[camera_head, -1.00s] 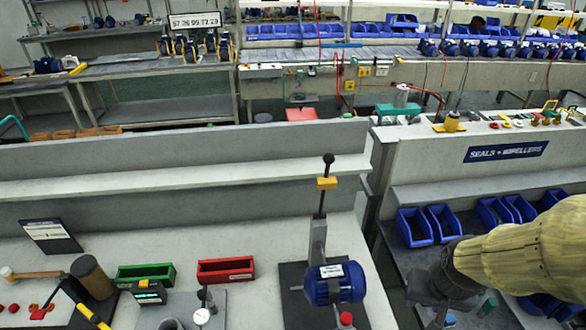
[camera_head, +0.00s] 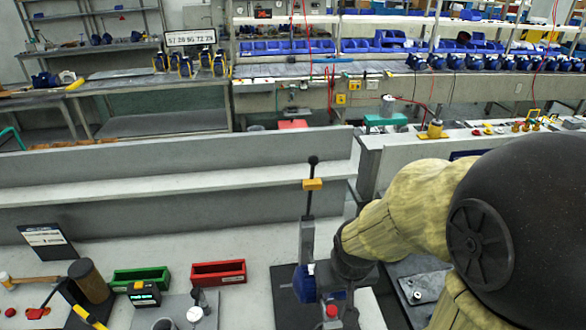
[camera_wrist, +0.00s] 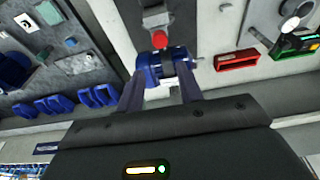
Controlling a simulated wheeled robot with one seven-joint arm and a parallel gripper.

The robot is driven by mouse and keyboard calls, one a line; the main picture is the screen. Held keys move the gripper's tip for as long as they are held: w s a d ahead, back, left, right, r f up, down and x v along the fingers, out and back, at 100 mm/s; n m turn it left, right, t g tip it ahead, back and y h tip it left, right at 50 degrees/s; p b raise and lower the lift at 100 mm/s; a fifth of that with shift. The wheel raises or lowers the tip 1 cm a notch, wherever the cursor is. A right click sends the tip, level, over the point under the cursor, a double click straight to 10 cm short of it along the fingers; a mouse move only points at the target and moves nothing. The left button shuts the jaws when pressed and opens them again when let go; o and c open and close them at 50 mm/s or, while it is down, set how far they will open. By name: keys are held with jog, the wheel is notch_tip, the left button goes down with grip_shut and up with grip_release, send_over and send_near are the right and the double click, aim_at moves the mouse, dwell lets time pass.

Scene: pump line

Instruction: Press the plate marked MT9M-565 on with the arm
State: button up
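A blue motor (camera_head: 305,284) sits on a dark base under an upright press with a long lever (camera_head: 312,190). The lever has a black knob and a yellow block. The motor also shows in the wrist view (camera_wrist: 150,72), with a dark band across it. No white plate is readable now; my arm hides much of the motor in the head view. My gripper (camera_wrist: 161,82) points at the motor with its two fingers apart, one toward each end of it. Whether they touch the motor cannot be told. A red knob (camera_head: 332,311) stands in front of the motor.
A green bin (camera_head: 140,278) and a red bin (camera_head: 218,272) stand left of the press. A dial gauge (camera_head: 197,310) and a small lit device (camera_head: 143,293) are near them. A raised grey ledge (camera_head: 170,181) runs behind. Blue bins (camera_wrist: 95,97) lie beyond, on the neighbouring bench.

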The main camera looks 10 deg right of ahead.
jog(key=shift+a, duration=0.2)
jog(key=shift+o, duration=1.3)
notch_tip(320, 180, up, 30)
jog(key=f+m+g+p, duration=0.1)
jog(key=m+g+p, duration=0.1)
jog(key=m+p, duration=0.7)
send_over(314, 158)
jog(key=b, duration=0.2)
jog(key=m, duration=0.2)
jog(key=shift+w+d+r, duration=0.15)
jog(key=shift+d+r, duration=0.05)
jog(key=shift+d, duration=0.05)
jog(key=f, duration=0.5)
jog(key=f+p, duration=0.1)
jog(key=f, duration=0.5)
jog(key=f+p, duration=0.1)
jog(key=f, duration=0.5)
jog(key=shift+w+a+f, duration=0.15)
jog(key=shift+w+f, duration=0.05)
jog(key=shift+w, duration=0.05)
